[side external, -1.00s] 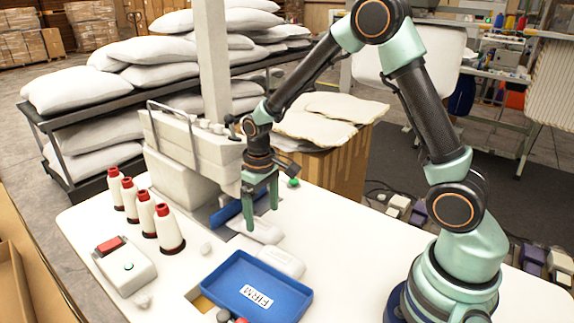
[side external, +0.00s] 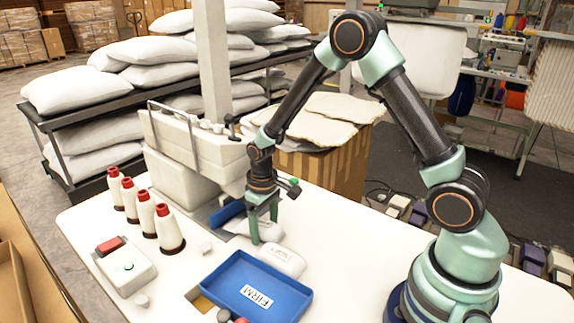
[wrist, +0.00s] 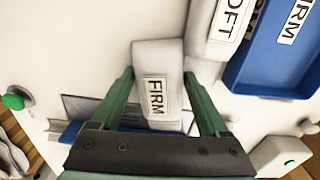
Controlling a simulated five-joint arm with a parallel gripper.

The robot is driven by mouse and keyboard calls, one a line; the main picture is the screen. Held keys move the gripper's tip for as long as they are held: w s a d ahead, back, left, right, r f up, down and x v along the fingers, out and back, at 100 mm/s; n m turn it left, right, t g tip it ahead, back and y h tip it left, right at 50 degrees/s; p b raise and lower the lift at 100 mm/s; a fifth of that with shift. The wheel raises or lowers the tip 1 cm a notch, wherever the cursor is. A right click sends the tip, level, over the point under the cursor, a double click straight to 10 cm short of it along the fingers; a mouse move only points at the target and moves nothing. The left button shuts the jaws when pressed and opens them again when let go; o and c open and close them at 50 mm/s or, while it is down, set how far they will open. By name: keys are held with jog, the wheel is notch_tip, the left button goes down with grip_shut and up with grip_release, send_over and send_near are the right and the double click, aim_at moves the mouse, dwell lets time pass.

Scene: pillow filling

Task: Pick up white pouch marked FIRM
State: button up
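The white pouch marked FIRM (wrist: 155,58) lies flat on the white table, its black-lettered label facing up in the wrist view. It also shows in the side view (side external: 269,234), partly hidden by my gripper. My gripper (side external: 263,228) is low over it, pointing down. In the wrist view my gripper (wrist: 159,74) is open, with one green finger on each side of the pouch. The fingertips are close to its edges; whether they touch it I cannot tell.
A second white pouch, its label reading "OFT" in part (wrist: 211,42), lies beside it, near the blue tray (side external: 222,290) that bears a FIRM label.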

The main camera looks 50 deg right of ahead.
jog(key=shift+s+d+f, duration=0.1)
jog(key=shift+s+f, duration=0.15)
jog(key=shift+s, duration=0.1)
jog(key=shift+c, duration=0.9)
jog(key=shift+r, duration=0.15)
